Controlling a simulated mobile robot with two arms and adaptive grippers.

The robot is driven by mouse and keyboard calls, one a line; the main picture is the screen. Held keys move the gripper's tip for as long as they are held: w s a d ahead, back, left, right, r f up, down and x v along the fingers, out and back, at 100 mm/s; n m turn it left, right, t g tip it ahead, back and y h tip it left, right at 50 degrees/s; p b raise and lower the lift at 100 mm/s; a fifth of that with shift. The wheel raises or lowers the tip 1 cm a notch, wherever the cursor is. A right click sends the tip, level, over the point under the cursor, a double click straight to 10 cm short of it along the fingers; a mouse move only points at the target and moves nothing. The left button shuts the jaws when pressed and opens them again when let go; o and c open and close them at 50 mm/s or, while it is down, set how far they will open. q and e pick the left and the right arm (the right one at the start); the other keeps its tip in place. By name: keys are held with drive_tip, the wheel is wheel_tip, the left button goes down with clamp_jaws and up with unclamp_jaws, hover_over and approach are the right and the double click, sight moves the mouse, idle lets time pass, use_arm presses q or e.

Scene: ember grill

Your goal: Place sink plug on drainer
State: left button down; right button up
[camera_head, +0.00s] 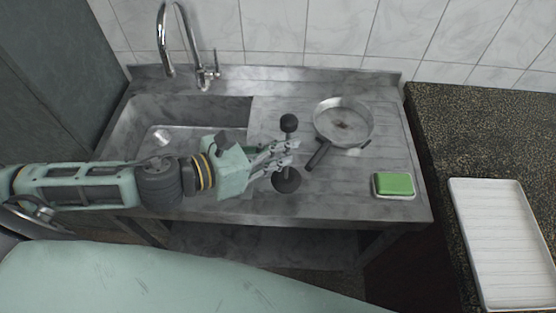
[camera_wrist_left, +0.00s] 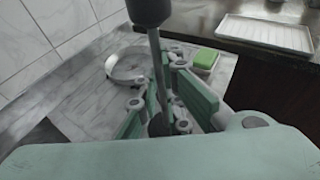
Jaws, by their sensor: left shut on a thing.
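The sink plug shows as a dark knob (camera_head: 289,122) at the top and a dark round disc (camera_head: 286,180) at the bottom, roughly upright over the left part of the ribbed drainer (camera_head: 385,158). My left gripper (camera_head: 286,153) is shut on the thin rod between them, and its fingers hide much of the rod in the head view. In the left wrist view the rod (camera_wrist_left: 158,70) runs down from the dark knob (camera_wrist_left: 150,10) between the fingers (camera_wrist_left: 165,100). I cannot tell whether the disc touches the drainer. My right gripper is not in view.
The sink basin (camera_head: 225,108) with a chrome tap (camera_head: 205,75) is at the left. A pan (camera_head: 343,122) with a dark handle lies close right of the plug. A green sponge or soap (camera_head: 394,184) is at the drainer's front right. A white tray (camera_head: 500,235) lies on the dark counter.

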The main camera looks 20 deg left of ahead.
sight(287, 181)
use_arm(q)
drive_tip(key=w+f, duration=0.1)
drive_tip(key=f, duration=0.1)
drive_tip(key=a+f, duration=0.1)
drive_tip(key=w+f, duration=0.1)
drive_tip(key=f, duration=0.1)
drive_tip(key=shift+w+a+f+p, duration=0.35)
drive_tip(key=shift+a, duration=0.05)
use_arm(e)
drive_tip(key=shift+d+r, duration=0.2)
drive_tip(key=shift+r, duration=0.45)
use_arm(q)
drive_tip(key=c, duration=2.4)
unclamp_jaws()
drive_tip(key=shift+f, duration=0.2)
drive_tip(key=o, duration=0.5)
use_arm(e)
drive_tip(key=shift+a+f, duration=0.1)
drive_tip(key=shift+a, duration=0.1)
use_arm(q)
drive_tip(key=shift+r, duration=0.1)
